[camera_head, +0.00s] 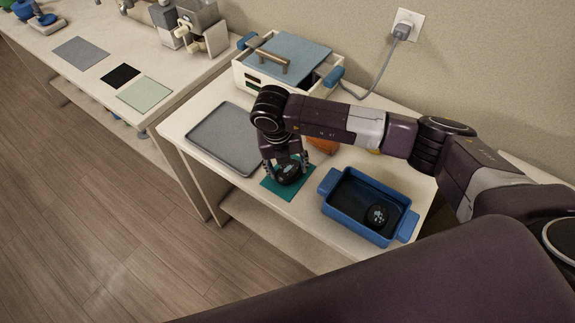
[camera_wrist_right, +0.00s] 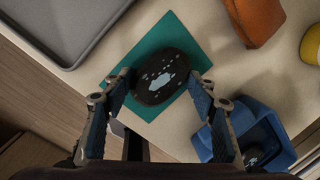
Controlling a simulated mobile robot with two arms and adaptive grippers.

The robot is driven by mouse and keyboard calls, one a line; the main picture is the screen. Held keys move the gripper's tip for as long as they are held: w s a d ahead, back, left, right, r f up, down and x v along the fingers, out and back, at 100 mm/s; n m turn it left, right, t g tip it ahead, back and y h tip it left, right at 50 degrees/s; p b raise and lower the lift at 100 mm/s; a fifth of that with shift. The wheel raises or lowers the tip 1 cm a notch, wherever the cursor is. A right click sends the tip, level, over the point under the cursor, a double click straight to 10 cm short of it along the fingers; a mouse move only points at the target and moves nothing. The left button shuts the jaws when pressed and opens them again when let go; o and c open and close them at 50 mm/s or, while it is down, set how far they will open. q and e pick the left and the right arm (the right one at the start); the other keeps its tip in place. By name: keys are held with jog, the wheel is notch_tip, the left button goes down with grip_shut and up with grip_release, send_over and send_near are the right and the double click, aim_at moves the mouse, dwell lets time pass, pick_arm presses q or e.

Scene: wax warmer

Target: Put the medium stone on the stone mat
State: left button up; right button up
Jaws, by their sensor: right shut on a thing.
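A black stone with pale markings (camera_head: 288,174) is at the teal mat (camera_head: 270,188) on the table. My right gripper (camera_head: 287,171) reaches down from above and is shut on this stone. In the right wrist view the stone (camera_wrist_right: 162,76) lies between the two fingers, over the teal mat (camera_wrist_right: 178,30); whether it touches the mat is hard to tell. A second black stone (camera_head: 377,215) lies in the blue dish (camera_head: 340,222) to the right; part of it also shows in the wrist view (camera_wrist_right: 252,156). My left gripper is not in view.
A grey tray (camera_head: 212,142) lies left of the mat. A white warmer with a blue-grey lid (camera_head: 290,52) stands behind, its cable running to a wall socket (camera_head: 404,26). An orange object (camera_wrist_right: 250,18) and a yellow one (camera_wrist_right: 312,44) sit near the mat. Another counter is at left.

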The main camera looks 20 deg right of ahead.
aim_at(282, 175)
jog(key=o, duration=1.4)
jog(key=shift+f, duration=0.1)
jog(key=shift+r, duration=0.2)
jog(key=shift+a+r, duration=0.1)
jog(key=shift+r, duration=0.1)
jog(key=r+b, duration=0.1)
jog(key=r, duration=0.2)
jog(key=a+r+b, duration=0.1)
jog(key=r+b, duration=0.1)
jog(key=r, duration=0.2)
jog(key=s+r+b, duration=0.1)
jog(key=r, duration=0.3)
jog(key=shift+a+r+b, duration=0.15)
jog(key=shift+a+b, duration=0.15)
jog(key=shift+b, duration=0.05)
